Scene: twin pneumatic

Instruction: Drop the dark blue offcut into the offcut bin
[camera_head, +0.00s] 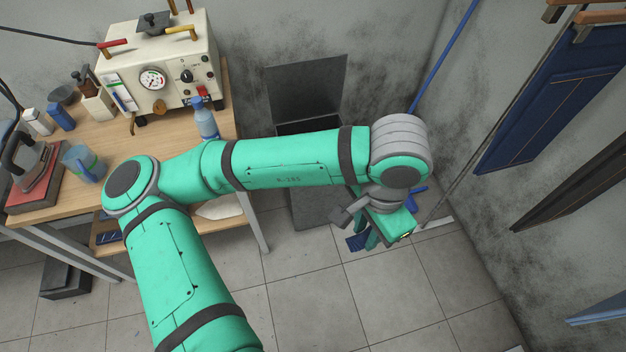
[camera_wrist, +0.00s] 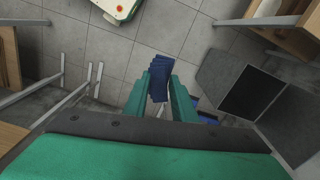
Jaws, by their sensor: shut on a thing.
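My gripper (camera_head: 368,238) is at the end of my green arm, right of the bin in the head view and above the tiled floor. It is shut on the dark blue offcut (camera_head: 355,242), a limp piece of cloth. In the wrist view the offcut (camera_wrist: 178,55) hangs between the two green fingers of my gripper (camera_wrist: 161,85) and sticks out past their tips. The offcut bin (camera_head: 312,208) is a grey box with its lid (camera_head: 307,88) raised against the wall; my forearm hides part of it. In the wrist view the bin's dark opening (camera_wrist: 250,94) is right of the fingers, apart from the offcut.
A wooden workbench (camera_head: 230,122) at left holds a cream machine (camera_head: 158,70), a blue bottle (camera_head: 204,120) and an iron (camera_head: 30,160). A blue pole (camera_head: 445,52) leans in the corner. Dark blue garments (camera_head: 550,95) hang at right. Floor in front is clear.

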